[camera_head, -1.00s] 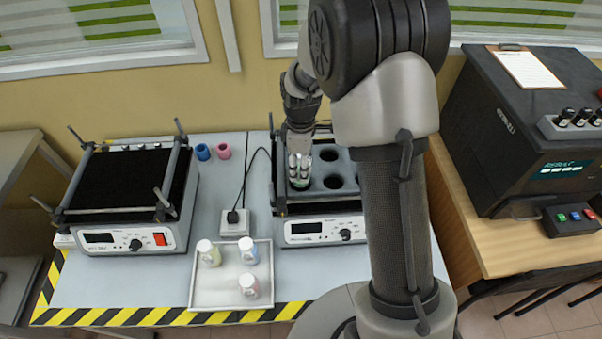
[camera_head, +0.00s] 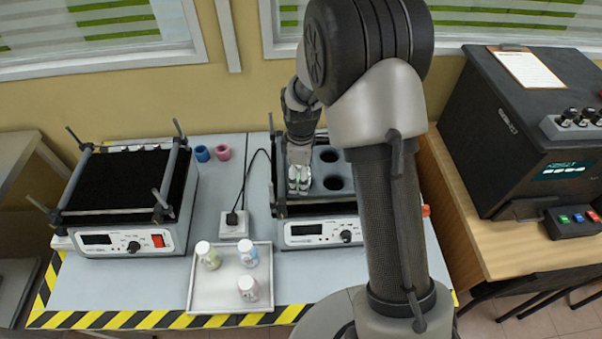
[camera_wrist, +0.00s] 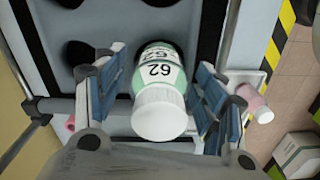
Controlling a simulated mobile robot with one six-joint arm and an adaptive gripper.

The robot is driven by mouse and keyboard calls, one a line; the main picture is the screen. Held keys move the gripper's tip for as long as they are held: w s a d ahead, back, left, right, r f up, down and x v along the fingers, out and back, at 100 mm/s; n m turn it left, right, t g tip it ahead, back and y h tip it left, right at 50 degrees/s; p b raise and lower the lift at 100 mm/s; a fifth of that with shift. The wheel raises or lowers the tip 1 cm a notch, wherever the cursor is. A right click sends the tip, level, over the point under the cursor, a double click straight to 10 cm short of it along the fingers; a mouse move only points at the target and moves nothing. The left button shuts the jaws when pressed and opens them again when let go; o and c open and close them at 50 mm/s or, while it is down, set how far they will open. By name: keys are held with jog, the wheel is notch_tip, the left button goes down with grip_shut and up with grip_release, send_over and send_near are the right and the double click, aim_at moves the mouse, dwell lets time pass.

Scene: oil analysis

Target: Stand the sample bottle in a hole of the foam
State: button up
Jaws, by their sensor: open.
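The sample bottle (camera_wrist: 162,92), with a white cap, green body and a label reading 62, is between the fingers of my gripper (camera_wrist: 158,95) in the wrist view. The fingers are open on either side of it. The grey foam (camera_wrist: 120,22) with dark round holes lies beyond the bottle. In the head view the bottle (camera_head: 301,188) is at the foam's front left, under my gripper (camera_head: 300,172). The foam (camera_head: 318,170) shows free holes to the right. The bottle's lower end is hidden, so I cannot tell how deep it sits in a hole.
A tray (camera_head: 205,297) in front holds three capped bottles. A second shaker (camera_head: 125,190) stands at the left. Blue (camera_head: 202,153) and pink (camera_head: 223,152) cups stand behind. A dark machine (camera_head: 520,140) is at the right. Shaker posts rise beside the foam.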

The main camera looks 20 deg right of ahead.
jog(key=shift+r, duration=0.1)
notch_tip(320, 180, up, 12)
jog(key=p, duration=0.3)
jog(key=s+r+m+t, duration=0.1)
jog(key=s+r+m, duration=0.3)
jog(key=r, duration=0.5)
jog(key=s+r+m+t, duration=0.1)
jog(key=s+r+m, duration=0.2)
jog(key=s, duration=0.8)
jog(key=s+r+m+t, duration=0.2)
jog(key=s+r+m, duration=0.2)
jog(key=s, duration=0.7)
jog(key=shift+m+t, duration=0.3)
jog(key=shift+m, duration=0.8)
